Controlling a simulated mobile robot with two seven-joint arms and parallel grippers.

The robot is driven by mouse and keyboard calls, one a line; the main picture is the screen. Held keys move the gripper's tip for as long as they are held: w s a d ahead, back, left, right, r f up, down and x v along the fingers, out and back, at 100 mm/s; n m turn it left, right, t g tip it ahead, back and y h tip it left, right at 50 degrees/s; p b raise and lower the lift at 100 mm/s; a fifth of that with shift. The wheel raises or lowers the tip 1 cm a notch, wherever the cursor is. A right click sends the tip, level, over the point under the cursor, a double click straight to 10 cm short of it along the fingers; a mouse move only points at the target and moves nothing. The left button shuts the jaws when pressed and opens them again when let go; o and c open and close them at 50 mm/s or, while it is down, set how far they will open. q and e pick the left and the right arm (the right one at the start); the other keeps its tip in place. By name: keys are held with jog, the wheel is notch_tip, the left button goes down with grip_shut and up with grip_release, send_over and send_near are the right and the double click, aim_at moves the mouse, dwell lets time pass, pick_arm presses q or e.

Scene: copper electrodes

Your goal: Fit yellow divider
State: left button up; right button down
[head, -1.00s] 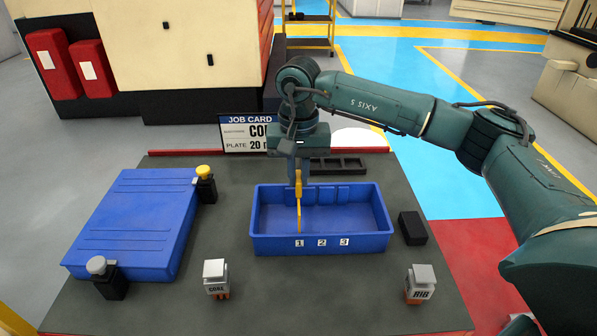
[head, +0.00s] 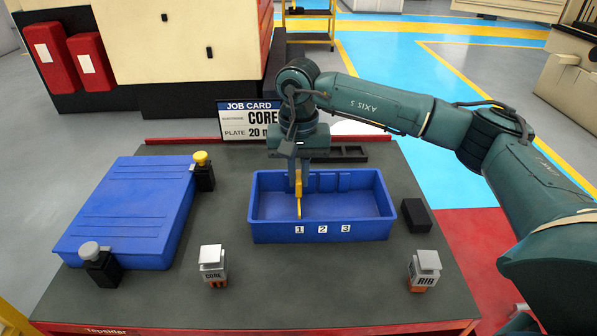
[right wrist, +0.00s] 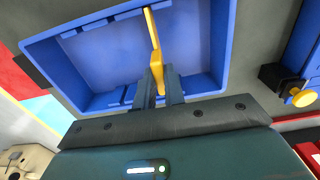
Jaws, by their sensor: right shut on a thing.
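The yellow divider (head: 299,203) is a thin upright plate above or partly inside the blue open bin (head: 372,230). Its near end lines up with the label 1 on the bin's front wall. My right gripper (head: 298,184) is shut on the divider near the bin's back wall. In the right wrist view the divider (right wrist: 153,40) stands between the two fingers (right wrist: 160,88) and reaches across the bin (right wrist: 215,45). The bin's inside is otherwise empty, with ribs on its walls. I cannot tell whether the divider touches the floor. My left gripper is not in view.
A blue lid-like panel (head: 130,210) lies at left, with yellow-topped (head: 202,160) and grey-topped (head: 90,250) black posts beside it. The CORE (head: 213,262) and RIB (head: 424,268) blocks stand in front. A black block (head: 416,215) is right of the bin. A job card (head: 250,120) stands behind.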

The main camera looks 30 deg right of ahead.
jog(key=shift+f, duration=0.5)
jog(key=c, duration=1.4)
grip_release()
jog(key=shift+r, duration=0.1)
notch_tip(320, 180, up, 13)
jog(key=shift+b, duration=0.45)
